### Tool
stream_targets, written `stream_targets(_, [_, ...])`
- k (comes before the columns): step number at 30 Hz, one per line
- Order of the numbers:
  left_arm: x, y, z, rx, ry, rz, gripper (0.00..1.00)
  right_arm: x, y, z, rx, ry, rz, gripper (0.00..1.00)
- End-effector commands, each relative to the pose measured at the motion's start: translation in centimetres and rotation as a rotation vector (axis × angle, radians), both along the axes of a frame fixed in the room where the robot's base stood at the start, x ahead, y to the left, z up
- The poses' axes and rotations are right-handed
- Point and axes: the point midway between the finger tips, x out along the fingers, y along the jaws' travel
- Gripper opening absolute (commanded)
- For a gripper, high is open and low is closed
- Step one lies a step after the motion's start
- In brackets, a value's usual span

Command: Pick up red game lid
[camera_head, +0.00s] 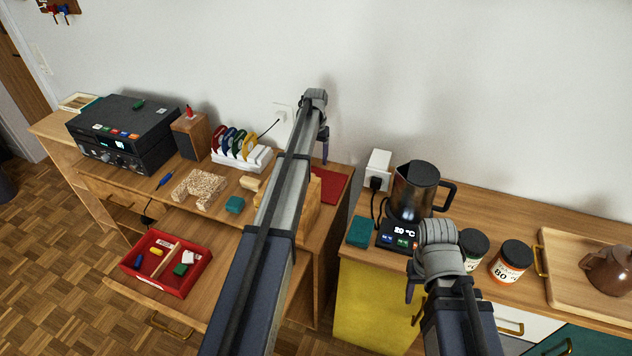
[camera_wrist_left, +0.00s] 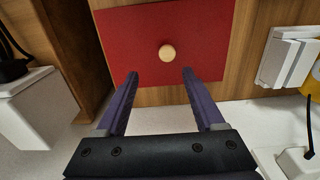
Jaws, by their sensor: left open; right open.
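The red game lid (camera_head: 331,187) lies flat at the right end of the wooden desk, partly hidden behind my left arm in the head view. In the left wrist view the lid (camera_wrist_left: 120,48) has a round pale wooden knob (camera_wrist_left: 167,53) near its middle. My left gripper (camera_head: 325,152) is above the lid, open and empty. In the wrist view its fingertips (camera_wrist_left: 160,74) point toward the knob, which shows between and just beyond them, apparently untouched. My right gripper (camera_head: 413,302) is open and empty by the front edge of the right cabinet.
A red box (camera_head: 194,285) with small pieces sits in the open drawer. A wooden block (camera_head: 310,198) stands beside the lid, partly behind my left arm. A kettle (camera_head: 414,190), two jars and a white socket box (camera_head: 378,167) are to the right.

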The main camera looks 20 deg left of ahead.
Motion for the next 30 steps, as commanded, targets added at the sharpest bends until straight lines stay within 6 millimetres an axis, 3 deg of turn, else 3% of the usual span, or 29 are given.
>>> stream_targets(7, [0.2,0.6,-0.4,-0.001,-0.001,0.004,0.70,0.0,0.0,-0.4,0.000,0.000,0.000,0.50])
stream_targets(15, [0.2,0.7,-2.7,-0.001,-0.001,0.004,0.70,0.0,0.0,-2.7,0.000,0.000,0.000,0.50])
stream_targets(23, [0.1,0.7,-3.0,-0.001,-0.001,0.004,0.70,0.0,0.0,-3.0,0.000,0.000,0.000,0.50])
stream_targets(30, [-0.5,1.2,-5.5,-0.001,-0.001,0.004,0.70,0.0,0.0,-5.5,0.000,0.000,0.000,0.50])
